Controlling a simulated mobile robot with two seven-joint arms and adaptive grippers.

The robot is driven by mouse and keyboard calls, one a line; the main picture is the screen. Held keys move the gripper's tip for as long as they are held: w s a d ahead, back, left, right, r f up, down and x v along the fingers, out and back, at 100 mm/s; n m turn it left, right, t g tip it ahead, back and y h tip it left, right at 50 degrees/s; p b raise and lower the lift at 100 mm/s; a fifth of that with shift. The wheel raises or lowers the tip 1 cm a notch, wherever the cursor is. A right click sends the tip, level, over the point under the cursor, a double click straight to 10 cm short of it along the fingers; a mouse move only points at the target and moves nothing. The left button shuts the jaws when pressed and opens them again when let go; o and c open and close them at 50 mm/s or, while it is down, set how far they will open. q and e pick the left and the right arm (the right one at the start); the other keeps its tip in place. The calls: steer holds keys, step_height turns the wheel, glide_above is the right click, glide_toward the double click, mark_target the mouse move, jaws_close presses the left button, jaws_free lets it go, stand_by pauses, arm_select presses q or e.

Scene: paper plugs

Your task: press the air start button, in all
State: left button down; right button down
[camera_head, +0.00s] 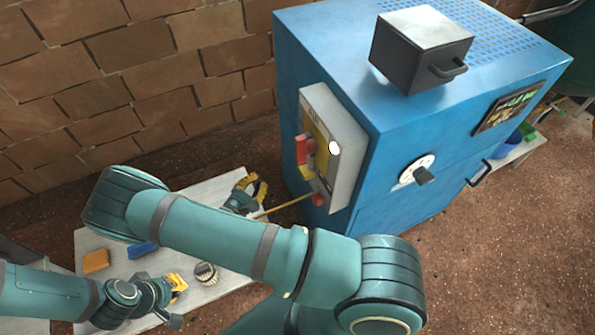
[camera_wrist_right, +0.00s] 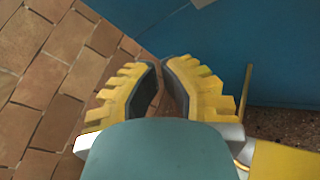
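A grey control box (camera_head: 345,172) with a yellow face is on the left side of the blue cabinet. It carries a red part (camera_head: 303,150), a lower red knob (camera_head: 318,200) and a white round spot (camera_head: 335,147). I cannot tell which is the air start button. My right gripper (camera_head: 255,188) is left of the box and apart from it, partly hidden by my arm. In the right wrist view its yellow fingers (camera_wrist_right: 162,70) are empty with a narrow gap between the tips. My left gripper (camera_head: 178,287) is low over the table; its finger gap is unclear.
The blue cabinet (camera_head: 330,40) has a dark box (camera_head: 425,45) on top and a dial (camera_head: 418,172) in front. The pale table (camera_head: 195,200) holds an orange block (camera_head: 95,261), a blue block (camera_head: 142,250) and a round item (camera_head: 205,272). A thin yellow rod (camera_head: 285,205) reaches the control box.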

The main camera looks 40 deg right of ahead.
steer(key=s+d+p, duration=0.1)
steer(key=s+d, duration=0.1)
steer(key=d, duration=0.6)
steer(key=shift+d, duration=0.1)
steer(key=shift+d, duration=0.1)
stand_by(1.3)
steer(key=shift+s+d+p, duration=0.1)
steer(key=shift+d+p, duration=0.2)
steer(key=shift+p, duration=0.05)
steer(key=shift+s+d, duration=0.1)
steer(key=shift+d, duration=0.4)
stand_by(0.8)
steer(key=shift+w+a, duration=0.2)
steer(key=shift+a, duration=0.7)
steer(key=shift+a, duration=0.1)
